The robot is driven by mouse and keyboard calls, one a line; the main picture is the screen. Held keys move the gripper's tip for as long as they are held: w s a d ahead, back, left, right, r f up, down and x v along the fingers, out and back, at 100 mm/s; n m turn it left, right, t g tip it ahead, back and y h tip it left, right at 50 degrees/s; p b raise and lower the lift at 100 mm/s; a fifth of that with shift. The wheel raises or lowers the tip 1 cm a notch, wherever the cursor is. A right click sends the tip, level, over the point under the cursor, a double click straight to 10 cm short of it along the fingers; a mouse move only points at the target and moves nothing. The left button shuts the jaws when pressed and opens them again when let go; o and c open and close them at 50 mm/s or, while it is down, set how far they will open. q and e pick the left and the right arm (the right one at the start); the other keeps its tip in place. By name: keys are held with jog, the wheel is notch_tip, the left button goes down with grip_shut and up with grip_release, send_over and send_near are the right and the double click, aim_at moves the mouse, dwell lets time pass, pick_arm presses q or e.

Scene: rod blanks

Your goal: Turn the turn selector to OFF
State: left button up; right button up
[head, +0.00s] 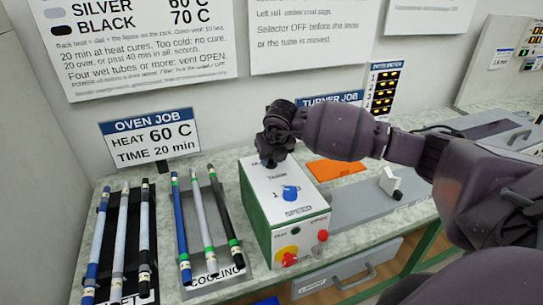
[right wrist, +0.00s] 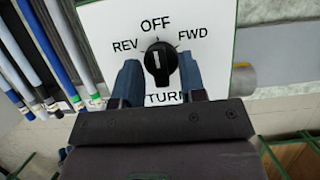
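The turn selector (right wrist: 160,63) is a black knob with a white pointer line, on a white panel marked REV, OFF, FWD and TURN. In the right wrist view its line points up toward OFF (right wrist: 155,24), between REV (right wrist: 125,47) and FWD (right wrist: 193,33). My right gripper (right wrist: 161,75) has one blue-grey finger on each side of the knob, close against it; it looks shut on the knob. In the head view my right gripper (head: 273,150) is over the back of the green-and-white control box (head: 262,205) and hides the selector. My left gripper is not in view.
On the box are a blue SPEED knob (head: 290,193), a red button (head: 289,259) and a red-topped knob (head: 322,237). Racks with several rods (head: 205,225) stand left of the box.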

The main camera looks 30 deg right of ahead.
jog(key=shift+s+r, duration=0.1)
jog(key=shift+r, duration=0.4)
jog(key=v, duration=0.9)
jog(key=shift+s+r, duration=0.3)
jog(key=shift+r, duration=0.05)
